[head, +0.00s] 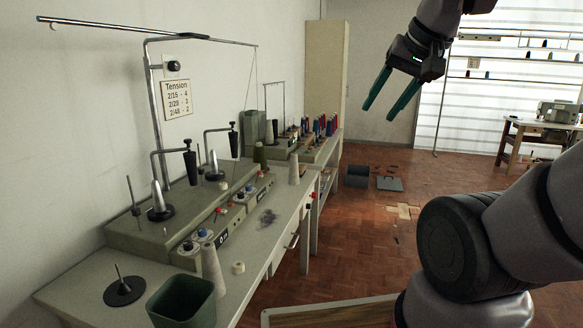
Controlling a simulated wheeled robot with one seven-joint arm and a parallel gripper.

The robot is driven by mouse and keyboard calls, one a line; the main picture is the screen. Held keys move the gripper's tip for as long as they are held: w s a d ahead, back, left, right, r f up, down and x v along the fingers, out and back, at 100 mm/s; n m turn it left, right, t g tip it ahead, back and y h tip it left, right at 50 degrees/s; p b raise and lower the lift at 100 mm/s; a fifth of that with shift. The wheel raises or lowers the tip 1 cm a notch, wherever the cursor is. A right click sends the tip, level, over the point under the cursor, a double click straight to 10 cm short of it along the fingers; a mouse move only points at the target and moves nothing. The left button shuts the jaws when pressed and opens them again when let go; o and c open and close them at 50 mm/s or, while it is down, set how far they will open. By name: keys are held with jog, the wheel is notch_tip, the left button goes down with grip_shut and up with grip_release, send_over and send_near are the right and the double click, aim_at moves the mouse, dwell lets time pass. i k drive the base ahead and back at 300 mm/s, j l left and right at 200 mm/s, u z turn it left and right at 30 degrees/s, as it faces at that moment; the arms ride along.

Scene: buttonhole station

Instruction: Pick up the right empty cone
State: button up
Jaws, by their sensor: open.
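A pale, bare cone (293,168) stands upright on the bench top, farther back and to the right. A second pale cone (212,270) stands upright nearer, by the bench's front edge. Both look free of thread. Two more slim, light cones stand on dark discs on the machine, one at left (157,197) and one behind it (213,164). My gripper (380,111) is at the upper right, high in the air. Its two green fingers are apart with nothing between them. It is well away from all the cones.
A dark green bin (183,303) stands at the bench's near end, beside the nearer cone. Thread guide rods (152,110) rise above the bench (255,250). Small spools and a grey thread tangle (268,216) lie around. Dark boxes (357,176) stand on the floor beyond; the wooden floor between is mostly open.

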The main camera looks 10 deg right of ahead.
aim_at(293, 173)
jog(key=i+l+u, duration=0.15)
jog(key=i+l, duration=0.45)
jog(key=i, duration=0.15)
jog(key=i+l+u, duration=0.15)
jog(key=i+l, duration=0.5)
jog(key=i+l+u, duration=0.15)
jog(key=i+l, duration=0.55)
jog(key=i+l+u, duration=0.15)
jog(key=i+l, duration=0.45)
jog(key=l, duration=0.25)
